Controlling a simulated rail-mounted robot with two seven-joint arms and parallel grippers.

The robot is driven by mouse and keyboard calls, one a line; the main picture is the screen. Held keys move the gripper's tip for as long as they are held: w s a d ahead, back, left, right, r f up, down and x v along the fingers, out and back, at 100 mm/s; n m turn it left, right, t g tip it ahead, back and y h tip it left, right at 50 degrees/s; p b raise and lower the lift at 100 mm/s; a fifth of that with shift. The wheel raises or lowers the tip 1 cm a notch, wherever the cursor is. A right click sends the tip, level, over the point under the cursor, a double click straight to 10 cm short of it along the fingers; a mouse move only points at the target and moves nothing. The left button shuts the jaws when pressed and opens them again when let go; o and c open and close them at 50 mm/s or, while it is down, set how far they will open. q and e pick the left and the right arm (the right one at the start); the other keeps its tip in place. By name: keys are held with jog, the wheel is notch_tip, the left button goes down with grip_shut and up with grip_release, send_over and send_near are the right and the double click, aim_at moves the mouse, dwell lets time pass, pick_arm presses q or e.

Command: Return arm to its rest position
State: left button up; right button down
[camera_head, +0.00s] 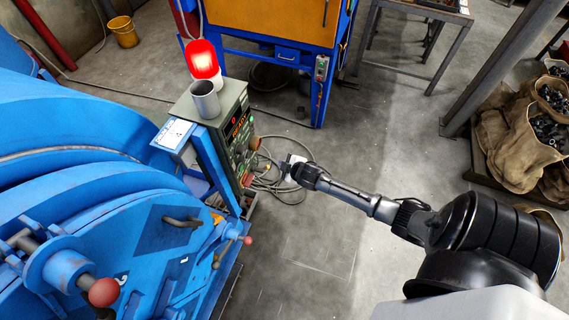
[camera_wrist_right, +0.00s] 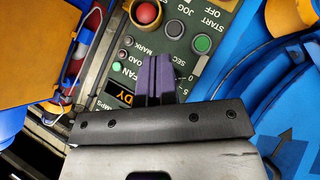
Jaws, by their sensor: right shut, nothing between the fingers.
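My right arm reaches in from the right in the head view. Its gripper (camera_head: 290,167) is in front of the green control panel (camera_head: 233,128), at its right side and apart from it. In the right wrist view the two dark purple fingers (camera_wrist_right: 158,78) are together and empty, pointing at the panel face. I cannot tell the exact gap to the panel. My left gripper is not in view.
The blue drum machine (camera_head: 120,220) fills the left. A lit red lamp (camera_head: 203,60) and a grey cup (camera_head: 205,98) are on top of the panel box. Cables (camera_head: 268,182) lie on the floor. Sacks of parts (camera_head: 520,135) stand at right. The floor at lower centre is clear.

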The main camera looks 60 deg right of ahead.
dwell(0.6)
jog(key=s+a+r+m+g+y, duration=0.1)
jog(key=s+a+r+m+g, duration=0.15)
jog(key=s+a+r, duration=0.65)
jog(key=s+a+r+m+g+y, duration=0.1)
jog(key=s+a+r+g, duration=0.2)
jog(key=s+a+r, duration=0.5)
jog(key=s+a+f+g+y, duration=0.1)
jog(key=s+a+f+g, duration=0.1)
jog(key=s+a+f, duration=0.45)
notch_tip(320, 180, up, 26)
jog(key=p, duration=2.5)
jog(key=shift+s, duration=0.45)
